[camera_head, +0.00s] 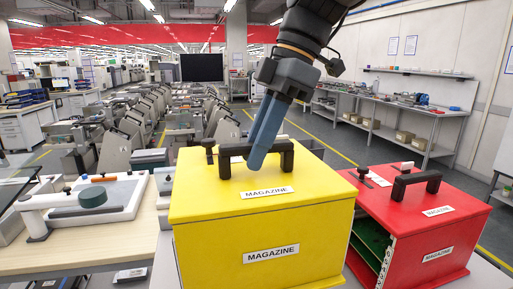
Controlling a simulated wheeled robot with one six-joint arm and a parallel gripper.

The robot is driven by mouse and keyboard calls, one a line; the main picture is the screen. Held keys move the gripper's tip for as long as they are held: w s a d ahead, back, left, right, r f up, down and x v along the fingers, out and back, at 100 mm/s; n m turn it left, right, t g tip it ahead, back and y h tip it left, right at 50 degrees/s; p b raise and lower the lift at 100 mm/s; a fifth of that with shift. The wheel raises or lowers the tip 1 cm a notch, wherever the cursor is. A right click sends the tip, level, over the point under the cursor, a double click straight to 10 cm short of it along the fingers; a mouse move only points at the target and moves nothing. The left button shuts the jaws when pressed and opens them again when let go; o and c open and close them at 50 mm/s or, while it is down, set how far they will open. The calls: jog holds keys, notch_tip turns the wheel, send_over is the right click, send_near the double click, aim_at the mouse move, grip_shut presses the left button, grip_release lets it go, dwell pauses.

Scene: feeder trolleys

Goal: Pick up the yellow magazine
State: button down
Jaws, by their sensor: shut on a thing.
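The yellow magazine (270,227) is a box with a black handle on top and white labels reading MAGAZINE. It stands in the middle foreground of the head view, to the left of the red magazine. My gripper (258,152) comes down from above with its blue fingers at the black handle (286,155) and is shut on it. The fingers hide part of the handle bar. I cannot tell whether the box is lifted, as its underside is out of view.
A red magazine (448,230) with its own black handle stands close on the right. A wooden-topped table (88,250) at the left holds a white fixture (128,190). Rows of grey feeder trolleys (125,145) stand behind. A workbench (415,107) runs along the right wall.

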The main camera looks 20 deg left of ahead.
jog(key=shift+r+p, duration=2.3)
jog(key=shift+r, duration=1.3)
jog(key=shift+s, duration=0.1)
jog(key=s+d, duration=0.8)
jog(key=s, duration=0.1)
jog(key=shift+s, duration=0.15)
jog(key=s+d+p, duration=0.1)
jog(key=p, duration=0.5)
jog(key=shift+s+d+p, duration=0.25)
jog(key=shift+s+p, duration=0.05)
jog(key=shift+s, duration=0.05)
jog(key=shift+s+d+p, duration=0.1)
jog(key=shift+d+p, duration=0.05)
jog(key=shift+p, duration=0.25)
